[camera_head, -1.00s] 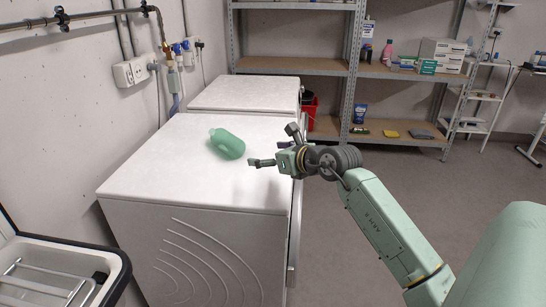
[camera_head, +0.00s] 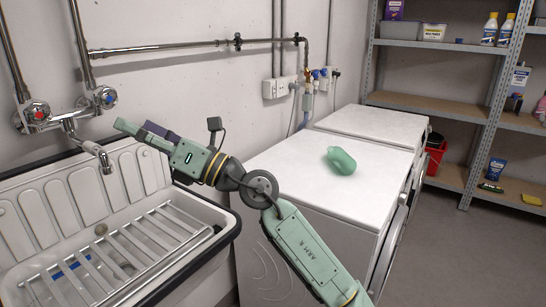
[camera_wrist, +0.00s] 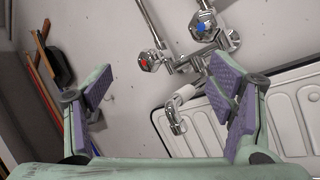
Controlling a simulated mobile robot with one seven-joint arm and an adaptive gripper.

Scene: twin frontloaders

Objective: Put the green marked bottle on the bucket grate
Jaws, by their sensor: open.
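A green bottle (camera_head: 341,161) with a handle lies on the white top of the nearer machine in the head view. It is well to the right of my gripper, and no mark on it is clear. The bucket grate (camera_head: 160,238), a rack of pale metal bars, lies across the white sink in the lower left. My gripper (camera_head: 135,127) is above the back of the sink, apart from the bottle. In the wrist view my gripper (camera_wrist: 160,75) is open, with its purple pads wide apart and nothing between them.
The sink's tap (camera_head: 95,150) and valves (camera_head: 38,112) stick out from the wall close to my gripper. They also show between the fingers in the wrist view. The nearer machine's top (camera_head: 290,165) is clear around the bottle. Shelves (camera_head: 440,110) stand at the right.

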